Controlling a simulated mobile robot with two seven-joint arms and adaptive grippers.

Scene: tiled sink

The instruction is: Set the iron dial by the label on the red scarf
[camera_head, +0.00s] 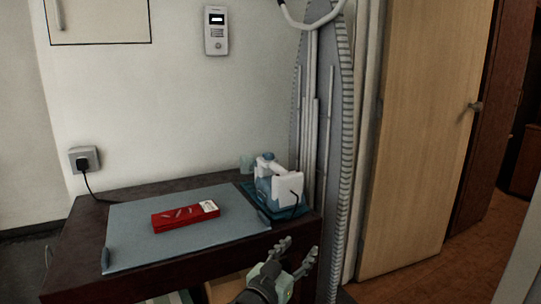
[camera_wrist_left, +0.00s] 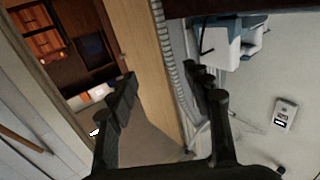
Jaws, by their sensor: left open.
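The folded red scarf (camera_head: 180,219) lies on the grey mat, with a small white label (camera_head: 208,207) at its right end. The label's print is too small to read. The white and blue iron (camera_head: 285,190) stands on a dark teal rest (camera_head: 250,195) at the table's right end. It also shows at the top of the left wrist view (camera_wrist_left: 222,42). I cannot make out its dial. My left gripper (camera_head: 300,250) is open and empty, in front of the table's right edge, nearer than the iron and apart from it. My right gripper is not in view.
The grey mat (camera_head: 135,225) covers much of the dark table (camera_head: 85,215). A tall ironing board (camera_head: 325,110) leans upright just right of the iron. A wall socket (camera_head: 84,159) with a black cord is at left. A wooden door (camera_head: 420,130) stands farther right.

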